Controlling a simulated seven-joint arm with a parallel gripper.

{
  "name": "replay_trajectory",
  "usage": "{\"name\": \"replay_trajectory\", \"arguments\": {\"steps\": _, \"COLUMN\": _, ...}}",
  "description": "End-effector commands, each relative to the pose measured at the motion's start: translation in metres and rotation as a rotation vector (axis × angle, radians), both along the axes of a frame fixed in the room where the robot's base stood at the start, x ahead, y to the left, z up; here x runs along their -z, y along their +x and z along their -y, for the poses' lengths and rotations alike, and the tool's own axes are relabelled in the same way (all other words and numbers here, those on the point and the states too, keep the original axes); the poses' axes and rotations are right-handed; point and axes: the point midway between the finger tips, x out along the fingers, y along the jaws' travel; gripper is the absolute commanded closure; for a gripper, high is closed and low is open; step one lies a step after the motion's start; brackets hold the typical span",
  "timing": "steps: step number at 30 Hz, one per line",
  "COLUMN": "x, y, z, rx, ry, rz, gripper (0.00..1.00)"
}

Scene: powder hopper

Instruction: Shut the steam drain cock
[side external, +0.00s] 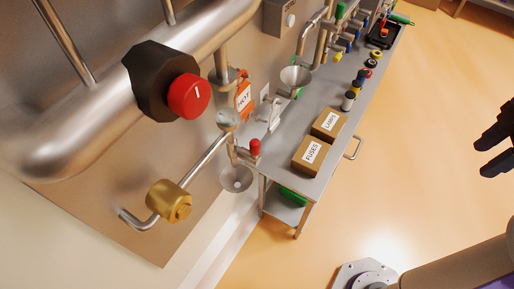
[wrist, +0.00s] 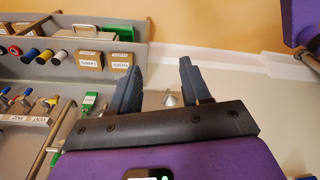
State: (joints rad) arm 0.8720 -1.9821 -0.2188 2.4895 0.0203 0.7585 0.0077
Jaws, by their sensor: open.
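In the side view, a small valve with a red handle (side external: 254,147) sits on a thin pipe above a round drain cup (side external: 237,180). An orange HOT tag (side external: 243,98) hangs just above it. A larger red knob (side external: 189,96) on a dark hexagonal body is fixed to the big steel pipe (side external: 85,125). No label shows which fitting is the steam drain cock. My gripper (side external: 492,140) is at the far right edge, well away from these fittings. In the wrist view my gripper (wrist: 159,78) has its two dark fingers apart with nothing between them.
A brass fitting (side external: 168,201) hangs on a thin pipe at the lower left. A steel cart (side external: 300,190) holds boxes labelled FUSES (side external: 310,155) and LAMPS (side external: 328,123) and several spools. Several coloured-handle valves line the wall behind. The orange floor between cart and gripper is clear.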

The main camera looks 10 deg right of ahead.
Motion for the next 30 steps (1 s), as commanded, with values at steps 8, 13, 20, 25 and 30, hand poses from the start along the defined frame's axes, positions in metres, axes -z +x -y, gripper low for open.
{"name": "replay_trajectory", "arguments": {"steps": 8, "x": 0.038, "y": 0.035, "z": -0.089, "rx": 0.038, "ry": 0.228, "rz": 0.08, "gripper": 0.53}}
{"name": "replay_trajectory", "arguments": {"steps": 13, "x": 0.06, "y": 0.055, "z": -0.137, "rx": 0.072, "ry": 0.374, "rz": 0.144, "gripper": 0.53}}
{"name": "replay_trajectory", "arguments": {"steps": 20, "x": 0.088, "y": 0.08, "z": -0.188, "rx": 0.114, "ry": 0.564, "rz": 0.246, "gripper": 0.53}}
{"name": "replay_trajectory", "arguments": {"steps": 25, "x": 0.107, "y": 0.096, "z": -0.214, "rx": 0.138, "ry": 0.701, "rz": 0.334, "gripper": 0.53}}
{"name": "replay_trajectory", "arguments": {"steps": 30, "x": 0.122, "y": 0.107, "z": -0.23, "rx": 0.151, "ry": 0.836, "rz": 0.431, "gripper": 0.53}}
